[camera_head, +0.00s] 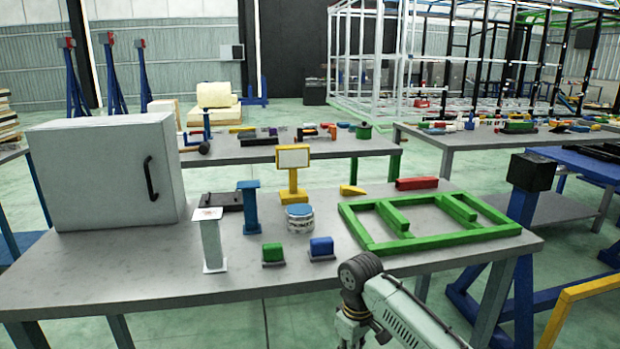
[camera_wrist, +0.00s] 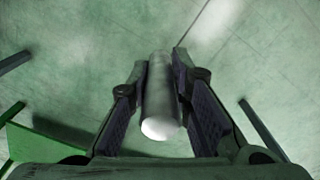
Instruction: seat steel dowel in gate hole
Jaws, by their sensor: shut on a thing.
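The steel dowel (camera_wrist: 160,100), a pale grey cylinder, shows in the wrist view between the two fingers of my gripper (camera_wrist: 159,72). The fingers are shut on it, and its bright round end faces the camera. In the head view my gripper (camera_head: 354,328) is low at the bottom edge, in front of the table's front edge; the dowel cannot be made out there. The green gate frame (camera_head: 440,240) lies flat on the right part of the table, beyond and to the right of my gripper. I cannot make out its hole.
The grey table (camera_head: 150,272) also holds a white cabinet (camera_head: 100,175), a blue post (camera_head: 250,210), a grey post (camera_head: 211,245), a yellow sign stand (camera_head: 292,172), a round tin (camera_head: 299,217), and green (camera_head: 273,253) and blue (camera_head: 321,247) blocks. Open floor shows below my gripper.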

